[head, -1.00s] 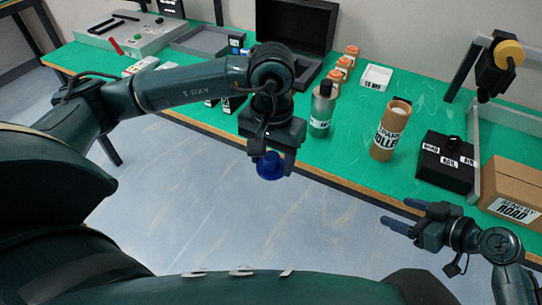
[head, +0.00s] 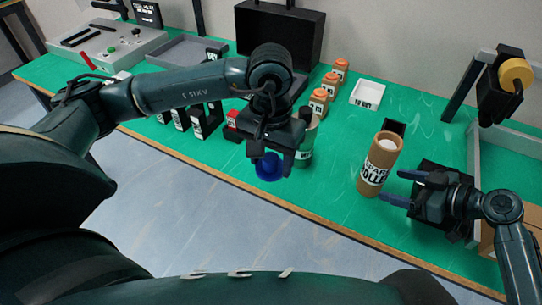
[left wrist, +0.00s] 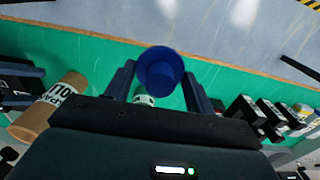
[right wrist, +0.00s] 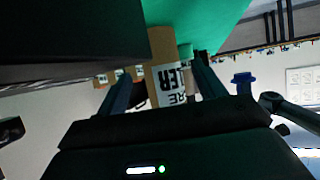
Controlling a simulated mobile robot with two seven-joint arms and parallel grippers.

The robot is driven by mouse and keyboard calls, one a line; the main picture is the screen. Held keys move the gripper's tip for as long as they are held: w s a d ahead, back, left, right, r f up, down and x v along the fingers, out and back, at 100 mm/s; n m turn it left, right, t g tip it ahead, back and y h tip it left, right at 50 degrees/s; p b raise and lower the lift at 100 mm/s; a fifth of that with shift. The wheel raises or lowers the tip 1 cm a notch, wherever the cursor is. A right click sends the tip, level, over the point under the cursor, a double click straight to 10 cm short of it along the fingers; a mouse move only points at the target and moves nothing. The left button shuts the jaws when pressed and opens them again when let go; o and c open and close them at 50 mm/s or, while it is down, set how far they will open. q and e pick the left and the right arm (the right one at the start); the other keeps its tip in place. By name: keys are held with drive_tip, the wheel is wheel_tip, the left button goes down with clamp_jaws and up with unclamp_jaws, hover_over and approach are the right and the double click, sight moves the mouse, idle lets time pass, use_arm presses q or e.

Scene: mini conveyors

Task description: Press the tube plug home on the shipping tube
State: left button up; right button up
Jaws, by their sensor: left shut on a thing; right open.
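In the left wrist view the plug (left wrist: 160,72) sits between the two fingers. The brown cardboard shipping tube (head: 380,163) stands upright on the green bench, right of the plug and apart from it. Its top end looks pale. My right gripper (head: 391,187) is open and empty, its fingertips close to the tube's right side. In the right wrist view the tube (right wrist: 165,48) shows beyond the open fingers; contact cannot be told.
Orange-capped jars (head: 320,100) and a white tray (head: 367,93) are farther back. A black box (head: 428,205) is partly hidden behind my right gripper. Black boxes (head: 205,118) stand left of the bottle.

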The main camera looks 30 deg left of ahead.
sight(271, 171)
use_arm(q)
wheel_tip(271, 171, down, 3)
drive_tip(key=b, duration=0.2)
drive_tip(key=shift+b, duration=0.35)
use_arm(e)
drive_tip(key=x, duration=0.5)
drive_tip(key=shift+f, duration=0.15)
use_arm(q)
drive_tip(key=shift+f+b, duration=0.35)
drive_tip(key=shift+b, duration=0.05)
use_arm(e)
drive_tip(key=shift+w+a+f, duration=0.2)
drive_tip(key=shift+a, duration=0.35)
drive_tip(key=shift+c, duration=0.3)
drive_tip(key=c, duration=0.6)
drive_tip(key=shift+f, duration=0.2)
drive_tip(key=shift+s+f, duration=0.1)
use_arm(q)
drive_tip(key=w+d+r+n, duration=0.2)
drive_tip(key=w+d+r, duration=0.5)
drive_tip(key=d+r, duration=0.1)
drive_tip(key=w+d+r+n, duration=0.1)
drive_tip(key=w+d+r, duration=0.6)
drive_tip(key=d, duration=0.4)
drive_tip(key=shift+w+d+r+n, duration=0.25)
drive_tip(key=shift+r+n, duration=0.15)
drive_tip(key=shift+r, duration=0.4)
